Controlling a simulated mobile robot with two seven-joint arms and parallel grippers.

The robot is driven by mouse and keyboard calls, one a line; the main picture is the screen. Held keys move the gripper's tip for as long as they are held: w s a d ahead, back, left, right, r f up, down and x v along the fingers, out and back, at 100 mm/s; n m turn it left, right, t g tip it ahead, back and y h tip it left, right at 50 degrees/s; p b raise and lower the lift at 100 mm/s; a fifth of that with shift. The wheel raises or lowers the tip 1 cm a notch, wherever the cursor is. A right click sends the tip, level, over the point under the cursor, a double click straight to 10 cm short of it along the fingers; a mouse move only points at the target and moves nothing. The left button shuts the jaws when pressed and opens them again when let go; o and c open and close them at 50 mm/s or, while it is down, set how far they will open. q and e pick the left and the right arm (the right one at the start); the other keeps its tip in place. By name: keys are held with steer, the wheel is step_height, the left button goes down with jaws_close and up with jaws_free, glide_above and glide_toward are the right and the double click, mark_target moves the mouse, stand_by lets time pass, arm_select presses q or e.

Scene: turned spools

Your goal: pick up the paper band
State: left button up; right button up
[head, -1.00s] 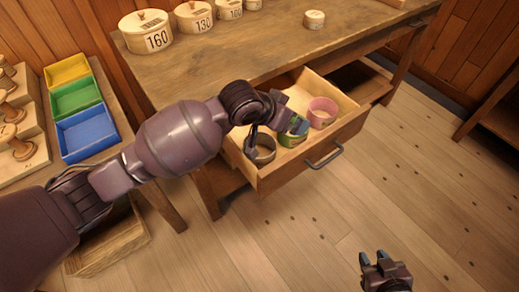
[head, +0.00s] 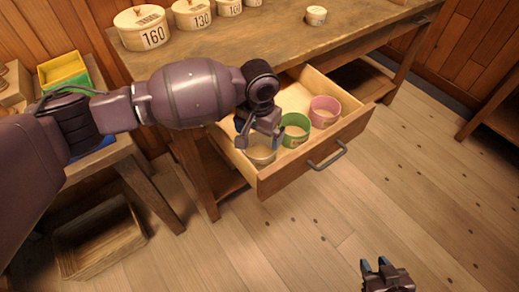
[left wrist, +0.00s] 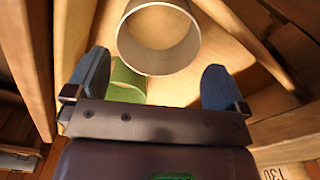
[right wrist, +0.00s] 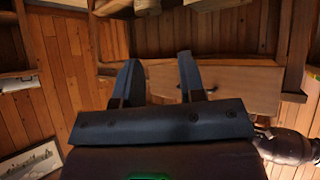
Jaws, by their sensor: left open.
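Three round bands stand in the open drawer (head: 229,148). The nearest is a thin-walled pale grey-beige ring, which looks like the paper band (head: 262,155). Behind it are a green band (head: 295,136) and a pink band (head: 325,118). My left gripper (head: 261,140) is open over the pale ring and partly hides it. In the left wrist view the pale ring (left wrist: 124,38) lies just beyond the two fingers, and the green band (left wrist: 126,92) shows partly behind the left finger. My right gripper (head: 376,265) is open and empty over the floor; its fingers (right wrist: 160,78) are apart.
The drawer walls and its front with a dark handle (head: 327,156) surround the bands closely. Lidded numbered tubs (head: 142,30) stand on the bench top above. A yellow bin (head: 62,70) is at left, and a wooden crate (head: 100,240) is below. The floor at right is clear.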

arm_select(q)
step_height(320, 180, down, 2)
steer(key=shift+f, duration=0.1)
steer(key=f, duration=0.1)
steer(key=f+b, duration=0.1)
steer(key=f, duration=0.1)
steer(key=f+b, duration=0.1)
steer(key=shift+s+f, duration=0.15)
steer(key=shift+s, duration=0.1)
steer(key=shift+f, duration=0.15)
steer(key=c, duration=0.6)
steer(key=shift+r, duration=0.3)
